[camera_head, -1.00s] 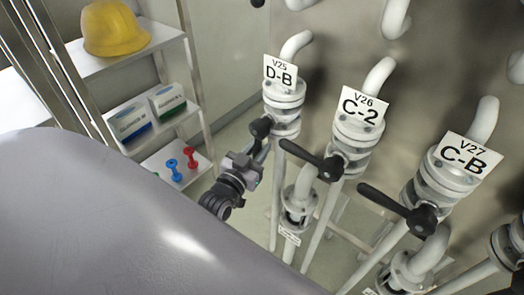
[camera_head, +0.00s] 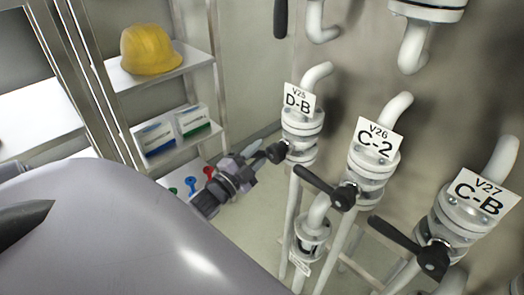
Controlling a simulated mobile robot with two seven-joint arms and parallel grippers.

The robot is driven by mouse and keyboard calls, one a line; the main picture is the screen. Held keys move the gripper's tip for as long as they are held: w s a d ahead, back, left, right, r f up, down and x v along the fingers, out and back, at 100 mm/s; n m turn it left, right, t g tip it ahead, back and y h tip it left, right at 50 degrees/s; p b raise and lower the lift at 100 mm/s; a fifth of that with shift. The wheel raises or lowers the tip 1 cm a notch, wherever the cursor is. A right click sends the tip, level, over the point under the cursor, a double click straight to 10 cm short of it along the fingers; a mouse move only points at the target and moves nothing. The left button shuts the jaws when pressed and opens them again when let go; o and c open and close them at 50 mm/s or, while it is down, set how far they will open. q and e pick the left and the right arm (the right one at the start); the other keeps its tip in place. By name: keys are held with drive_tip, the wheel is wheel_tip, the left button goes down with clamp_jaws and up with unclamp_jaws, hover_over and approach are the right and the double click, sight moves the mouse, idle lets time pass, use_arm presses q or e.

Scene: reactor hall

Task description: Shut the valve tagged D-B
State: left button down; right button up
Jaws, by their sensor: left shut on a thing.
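The valve tagged D-B (camera_head: 301,121) is a white flanged valve on a pipe, left of the C-2 and C-B valves. Its tag (camera_head: 299,101) also reads V25. Its dark lever (camera_head: 277,153) points left and slightly down from the hub. My left gripper (camera_head: 257,160) is shut on this lever, just left of the valve body. The jaws hide most of the lever. My right gripper is not in view.
The C-2 valve (camera_head: 370,165) and C-B valve (camera_head: 455,217) stand to the right, with black levers pointing left and up. Behind the gripper, a shelf rack (camera_head: 182,60) holds a yellow helmet (camera_head: 150,50) and boxes. My grey body fills the lower left.

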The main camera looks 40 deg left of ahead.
use_arm(q)
drive_tip(key=r+m, duration=0.1)
drive_tip(key=a+r+m, duration=0.1)
drive_tip(key=m, duration=0.1)
drive_tip(key=shift+a+r+h, duration=0.1)
drive_tip(key=shift+r+h, duration=0.05)
drive_tip(key=shift+h, duration=0.25)
drive_tip(key=shift+w+a+r+m+t+h, duration=0.15)
drive_tip(key=shift+r+m+h, duration=0.35)
drive_tip(key=shift+m, duration=0.65)
drive_tip(key=shift+s+r+m+t+h, duration=0.1)
drive_tip(key=shift+r+m+t+h, duration=0.1)
drive_tip(key=shift+r+m, duration=0.75)
drive_tip(key=shift+f+m, duration=0.25)
drive_tip(key=shift+m, duration=0.05)
drive_tip(key=c, duration=1)
unclamp_jaws()
drive_tip(key=shift+c, duration=0.2)
drive_tip(key=shift+o, duration=0.3)
drive_tip(key=shift+f, duration=0.1)
drive_tip(key=shift+f, duration=0.15)
